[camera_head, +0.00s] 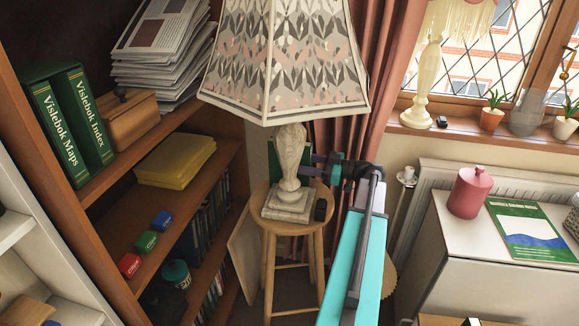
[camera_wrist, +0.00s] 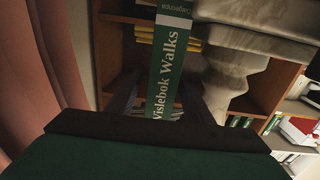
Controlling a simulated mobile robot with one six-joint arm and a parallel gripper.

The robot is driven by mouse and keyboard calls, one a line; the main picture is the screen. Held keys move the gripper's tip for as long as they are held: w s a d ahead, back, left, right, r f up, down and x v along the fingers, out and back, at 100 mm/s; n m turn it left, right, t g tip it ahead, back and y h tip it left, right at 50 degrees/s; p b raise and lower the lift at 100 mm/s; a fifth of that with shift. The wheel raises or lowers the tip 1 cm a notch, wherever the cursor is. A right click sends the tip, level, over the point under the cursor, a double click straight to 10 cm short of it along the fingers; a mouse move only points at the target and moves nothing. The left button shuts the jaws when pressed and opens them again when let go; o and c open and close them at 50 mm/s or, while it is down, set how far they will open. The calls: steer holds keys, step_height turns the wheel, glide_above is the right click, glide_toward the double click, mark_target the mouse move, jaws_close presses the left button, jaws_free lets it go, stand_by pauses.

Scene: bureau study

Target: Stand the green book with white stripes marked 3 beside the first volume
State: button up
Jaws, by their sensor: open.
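A green book titled "Vislebok Walks" (camera_wrist: 171,62) with white bands on its spine shows upright in the wrist view; no number is readable. A green cover, probably the same book (camera_head: 273,160), shows partly behind the lamp on the stool in the head view. My gripper (camera_wrist: 163,84) is open, with its dark fingers on either side of the spine; contact cannot be told. In the head view my gripper (camera_head: 314,167) is beside the lamp stem, partly hidden. "Vislebok Maps" (camera_head: 55,135) and "Vislebok Index" (camera_head: 85,118) stand in a green case on the upper shelf.
The marble-like lamp (camera_head: 290,165) stands close to the book on a round wooden stool (camera_head: 265,219). A wooden box (camera_head: 132,123) stands right of the cased books. Yellow folders (camera_head: 175,160) and small red, green and blue blocks lie on the shelf below. A curtain (camera_head: 375,80) hangs behind.

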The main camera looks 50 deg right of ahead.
mark_target(298, 142)
stand_by(0.4)
jaws_close()
steer(key=shift+r, duration=0.2)
steer(key=shift+r, duration=4.85)
